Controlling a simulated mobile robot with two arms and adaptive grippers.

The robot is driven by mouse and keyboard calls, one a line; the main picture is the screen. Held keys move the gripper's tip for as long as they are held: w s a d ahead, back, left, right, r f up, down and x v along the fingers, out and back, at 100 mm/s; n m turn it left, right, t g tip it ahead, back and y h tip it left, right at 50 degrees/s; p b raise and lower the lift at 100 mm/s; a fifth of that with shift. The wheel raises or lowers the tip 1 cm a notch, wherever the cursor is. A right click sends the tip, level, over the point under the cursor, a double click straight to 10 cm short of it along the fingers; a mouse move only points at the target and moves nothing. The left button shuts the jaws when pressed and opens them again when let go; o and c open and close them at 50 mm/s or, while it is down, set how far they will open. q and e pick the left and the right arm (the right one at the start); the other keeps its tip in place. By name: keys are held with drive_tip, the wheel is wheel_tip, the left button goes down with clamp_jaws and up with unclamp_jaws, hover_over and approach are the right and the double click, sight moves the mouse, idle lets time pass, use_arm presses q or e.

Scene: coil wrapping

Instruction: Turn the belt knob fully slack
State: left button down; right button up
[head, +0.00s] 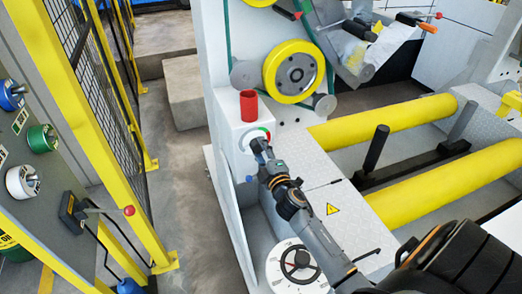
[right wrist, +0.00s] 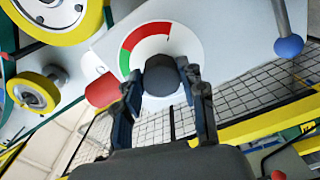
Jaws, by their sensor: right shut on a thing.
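The belt knob (right wrist: 160,76) is a dark grey round knob in the right wrist view. In the head view my right gripper (head: 259,145) reaches the dial (head: 245,139) on the white machine's front; the gripper hides the knob there. I cannot read a pointer position with certainty. My left gripper is in neither view.
A red cylinder (head: 248,105) stands just above the dial, with a yellow-rimmed wheel (head: 293,71) above it. A round gauge with a black handwheel (head: 297,262) is below. Yellow rollers (head: 385,122) lie to the right. A yellow-framed fence (head: 95,115) stands left, beyond open floor.

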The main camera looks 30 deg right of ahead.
drive_tip(key=n, duration=0.5)
idle(0.6)
drive_tip(key=o, duration=1.1)
drive_tip(key=shift+o, duration=0.2)
drive_tip(key=shift+s, duration=0.15)
drive_tip(key=v, duration=1.2)
drive_tip(key=shift+f, duration=0.1)
